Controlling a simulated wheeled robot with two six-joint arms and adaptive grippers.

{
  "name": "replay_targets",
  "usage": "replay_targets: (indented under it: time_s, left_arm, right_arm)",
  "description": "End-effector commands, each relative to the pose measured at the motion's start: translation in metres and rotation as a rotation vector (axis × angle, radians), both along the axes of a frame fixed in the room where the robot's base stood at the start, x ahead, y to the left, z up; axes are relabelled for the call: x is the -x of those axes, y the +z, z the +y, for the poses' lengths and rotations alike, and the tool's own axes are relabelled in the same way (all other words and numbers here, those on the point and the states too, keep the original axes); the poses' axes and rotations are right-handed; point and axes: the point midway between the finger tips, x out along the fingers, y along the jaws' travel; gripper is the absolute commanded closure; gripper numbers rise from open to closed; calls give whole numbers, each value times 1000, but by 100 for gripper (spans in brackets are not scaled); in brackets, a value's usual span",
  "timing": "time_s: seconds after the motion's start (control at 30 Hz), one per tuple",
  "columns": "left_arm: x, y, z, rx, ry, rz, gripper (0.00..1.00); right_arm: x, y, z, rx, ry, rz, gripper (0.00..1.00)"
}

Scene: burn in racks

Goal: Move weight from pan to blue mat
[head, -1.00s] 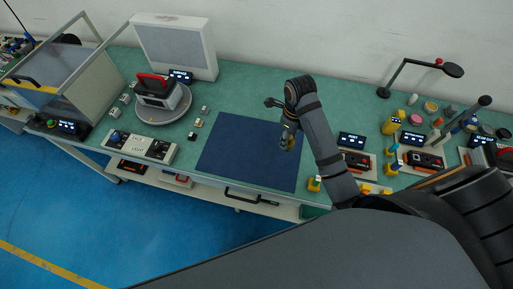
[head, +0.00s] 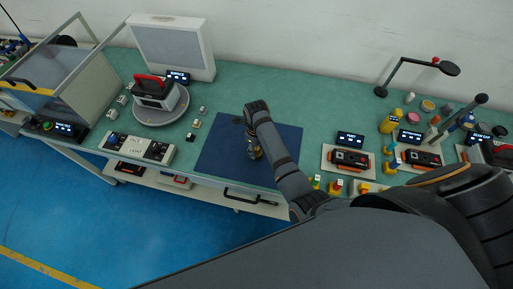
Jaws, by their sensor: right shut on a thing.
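The blue mat (head: 222,158) lies flat on the green bench near its front edge, and my right arm covers part of it. My right gripper (head: 254,151) is over the middle of the mat. It is shut on a small brass-coloured thing, which I take to be the weight (head: 257,156). The fingers hide most of it, and I cannot tell whether it touches the mat. I cannot make out which thing is the pan. My left gripper is not in view.
A round grey plate (head: 178,113) with a red-handled device stands left of the mat, by a switch panel (head: 137,148). The bench behind the mat is clear.

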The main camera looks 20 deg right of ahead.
Motion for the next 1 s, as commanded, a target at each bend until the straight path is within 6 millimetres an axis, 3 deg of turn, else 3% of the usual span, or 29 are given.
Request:
replay_targets:
  time_s: [0.27, 0.3, 0.47, 0.83, 1.0]
  left_arm:
    - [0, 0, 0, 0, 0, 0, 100]
    - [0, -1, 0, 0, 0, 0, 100]
    - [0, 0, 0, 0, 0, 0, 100]
    - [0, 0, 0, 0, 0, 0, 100]
    - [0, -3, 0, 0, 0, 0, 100]
  right_arm:
    - [-1, -1, 0, -1, 0, -2, 100]
    - [0, -3, 0, -1, 0, 1, 57]
    - [0, -2, 0, -1, 0, 1, 36]
    - [0, 4, 0, -1, 0, -2, 36]
    - [-1, 36, 1, -2, 0, -6, 36]
